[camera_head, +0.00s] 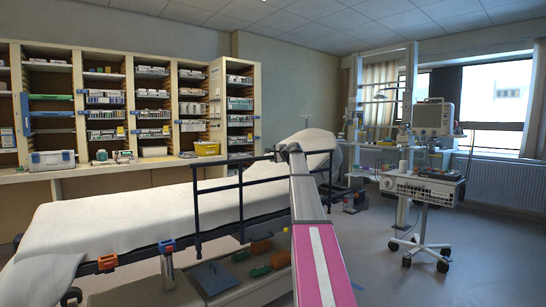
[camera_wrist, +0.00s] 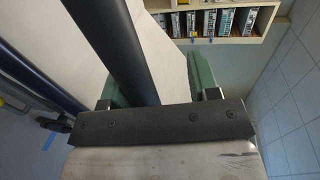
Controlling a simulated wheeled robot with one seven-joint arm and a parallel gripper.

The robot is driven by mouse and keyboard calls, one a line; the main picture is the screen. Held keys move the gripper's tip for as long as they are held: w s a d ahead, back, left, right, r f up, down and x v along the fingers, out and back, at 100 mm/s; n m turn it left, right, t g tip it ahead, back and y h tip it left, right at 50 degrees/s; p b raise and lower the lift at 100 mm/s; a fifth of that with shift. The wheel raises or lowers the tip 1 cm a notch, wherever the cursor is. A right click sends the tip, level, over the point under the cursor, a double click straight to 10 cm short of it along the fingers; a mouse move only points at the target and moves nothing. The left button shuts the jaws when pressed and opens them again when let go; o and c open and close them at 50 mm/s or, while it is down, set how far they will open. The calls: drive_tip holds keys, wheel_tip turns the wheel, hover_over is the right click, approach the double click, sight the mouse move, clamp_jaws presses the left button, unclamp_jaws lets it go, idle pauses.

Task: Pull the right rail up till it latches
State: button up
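The stretcher (camera_head: 115,215) has a white sheet and stands across the head view. A dark tubular side rail (camera_head: 241,198) stands upright along its near side, its top bar above the mattress. My arm reaches over to the rail's right part and hides some of it; my gripper's fingers cannot be made out there. In the wrist view, my gripper (camera_wrist: 157,75) has its two green fingers apart. A thick dark rail bar (camera_wrist: 115,45) runs between them, closer to the left finger, with a gap to the right finger. Whether the rail is latched cannot be told.
An orange clamp (camera_head: 108,262) and a metal cylinder (camera_head: 168,268) are on the stretcher's near edge. A blue folder (camera_head: 213,278) lies on the lower deck. A wheeled monitor cart (camera_head: 425,190) stands right. Shelves (camera_head: 105,105) line the back wall. Floor between stretcher and cart is clear.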

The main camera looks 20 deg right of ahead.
drive_tip(key=shift+s+r, duration=0.1)
drive_tip(key=shift+s, duration=0.05)
drive_tip(key=v, duration=1)
drive_tip(key=shift+s, duration=0.25)
drive_tip(key=shift+d, duration=0.1)
drive_tip(key=s+a+f+n+g, duration=0.2)
drive_tip(key=s+a+f, duration=0.2)
drive_tip(key=a+f, duration=0.55)
drive_tip(key=s+a+f+n+g+h, duration=0.1)
drive_tip(key=s+a+f+n+g, duration=0.25)
drive_tip(key=f, duration=1.05)
drive_tip(key=s+a+f+n+g, duration=0.1)
drive_tip(key=s+a+f+g, duration=0.1)
drive_tip(key=s+a+f, duration=0.75)
drive_tip(key=s+a+f+n+g+h, duration=0.2)
drive_tip(key=s+a+f+n+g, duration=0.1)
drive_tip(key=s+f, duration=1)
drive_tip(key=s+a+f+n+g+h, duration=0.2)
drive_tip(key=s+a+f+n+g, duration=0.2)
drive_tip(key=s+f, duration=0.9)
drive_tip(key=shift+s+a, duration=0.65)
drive_tip(key=shift+a, duration=0.05)
drive_tip(key=shift+n, duration=0.25)
